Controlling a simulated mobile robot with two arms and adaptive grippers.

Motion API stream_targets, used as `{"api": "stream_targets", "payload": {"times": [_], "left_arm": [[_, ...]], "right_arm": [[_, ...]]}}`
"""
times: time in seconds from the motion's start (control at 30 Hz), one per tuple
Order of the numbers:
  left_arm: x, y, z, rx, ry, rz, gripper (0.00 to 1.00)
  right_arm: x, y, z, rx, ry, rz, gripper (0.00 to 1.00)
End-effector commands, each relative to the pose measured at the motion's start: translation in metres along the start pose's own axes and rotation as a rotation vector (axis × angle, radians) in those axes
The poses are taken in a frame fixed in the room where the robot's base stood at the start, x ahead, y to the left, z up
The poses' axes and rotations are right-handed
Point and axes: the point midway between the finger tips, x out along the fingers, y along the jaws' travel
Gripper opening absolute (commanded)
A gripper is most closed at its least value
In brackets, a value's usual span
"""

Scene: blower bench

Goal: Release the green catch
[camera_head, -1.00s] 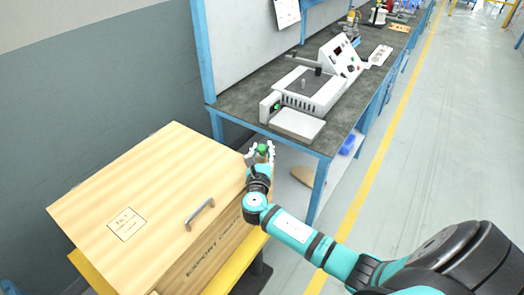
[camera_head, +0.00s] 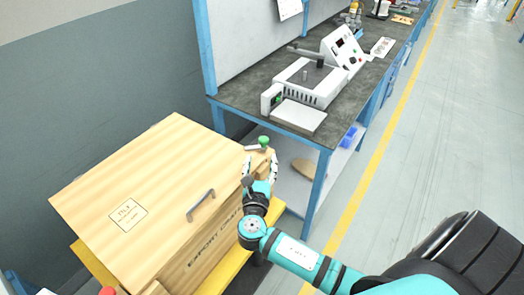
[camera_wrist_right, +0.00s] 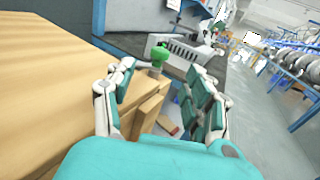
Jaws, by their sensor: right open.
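The green catch (camera_head: 263,141) is a round green knob at the far right corner of a wooden crate (camera_head: 130,185). A short pale piece shows beside the knob. It also shows in the right wrist view (camera_wrist_right: 159,53), upright on a short stem at the crate's edge. My right gripper (camera_head: 261,160) is open and empty, on the near side of the knob. In the right wrist view its fingers (camera_wrist_right: 161,70) stand apart to the left and right, with the knob beyond and between them. No contact with the knob shows. My left gripper is out of view.
The crate has a grey handle (camera_head: 201,206) on its lid and rests on a yellow support (camera_head: 228,272). A dark-topped workbench (camera_head: 245,98) with a white machine (camera_head: 310,82) stands behind. A red knob (camera_head: 107,291) shows at the bottom left. The floor right of the yellow line is open.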

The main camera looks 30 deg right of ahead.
Motion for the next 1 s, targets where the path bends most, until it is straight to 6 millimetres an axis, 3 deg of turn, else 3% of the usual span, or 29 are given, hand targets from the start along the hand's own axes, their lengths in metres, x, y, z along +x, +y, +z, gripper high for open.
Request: {"api": "stream_targets", "payload": {"times": [0.2, 0.5, 0.73, 0.87, 1.0], "left_arm": [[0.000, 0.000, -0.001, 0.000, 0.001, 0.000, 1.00], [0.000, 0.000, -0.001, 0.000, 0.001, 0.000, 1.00], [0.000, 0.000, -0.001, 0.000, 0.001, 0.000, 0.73], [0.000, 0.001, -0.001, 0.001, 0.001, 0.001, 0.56], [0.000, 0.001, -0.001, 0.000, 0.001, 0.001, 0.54]], "right_arm": [[-0.025, 0.000, 0.000, 0.000, 0.001, 0.000, 0.54], [-0.029, 0.000, 0.000, 0.000, -0.001, 0.000, 0.54], [-0.034, -0.009, -0.008, 0.110, 0.059, -0.027, 0.54], [-0.044, -0.022, -0.037, 0.307, 0.184, -0.076, 0.54], [-0.054, -0.025, -0.119, 0.434, 0.373, -0.096, 0.54]]}}
